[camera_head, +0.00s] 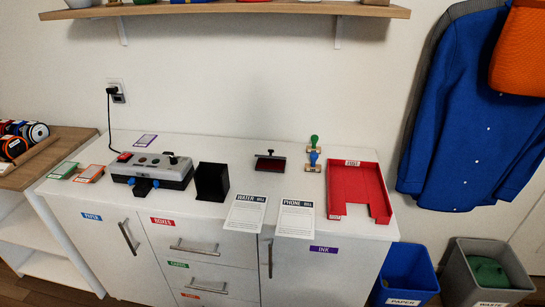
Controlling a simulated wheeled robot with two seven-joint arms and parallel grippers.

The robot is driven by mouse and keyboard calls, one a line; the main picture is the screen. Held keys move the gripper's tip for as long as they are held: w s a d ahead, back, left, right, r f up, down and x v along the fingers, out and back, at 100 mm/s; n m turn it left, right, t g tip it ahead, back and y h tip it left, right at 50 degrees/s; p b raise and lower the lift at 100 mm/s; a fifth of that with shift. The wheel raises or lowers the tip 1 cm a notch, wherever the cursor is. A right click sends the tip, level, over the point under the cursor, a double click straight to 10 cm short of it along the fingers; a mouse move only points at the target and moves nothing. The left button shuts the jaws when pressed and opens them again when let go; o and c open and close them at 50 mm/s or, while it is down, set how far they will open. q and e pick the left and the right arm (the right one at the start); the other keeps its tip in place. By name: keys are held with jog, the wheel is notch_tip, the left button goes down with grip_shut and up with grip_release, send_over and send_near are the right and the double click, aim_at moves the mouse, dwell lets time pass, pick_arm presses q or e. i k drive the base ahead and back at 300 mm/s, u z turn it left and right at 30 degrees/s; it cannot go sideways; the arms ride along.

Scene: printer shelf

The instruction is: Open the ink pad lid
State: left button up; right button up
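The likely ink pad (270,163) is a small black rectangular item with a dark red face, on the white cabinet top right of centre. A small dark knob or handle stands at its back edge. It is too small to tell how its lid sits. Neither of my grippers is in view.
Two stamps, one green (314,139) and one blue (313,160), stand between the pad and a red tray (371,187). Two printed sheets, WATER (246,214) and PHONE (295,218), lie in front. A black open holder (212,182) and a grey device (152,168) stand left.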

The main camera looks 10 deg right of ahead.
aim_at(270, 151)
jog(key=z, duration=0.05)
jog(key=k, duration=0.9)
jog(key=u, duration=0.9)
jog(key=i, duration=1.8)
jog(key=z, duration=0.85)
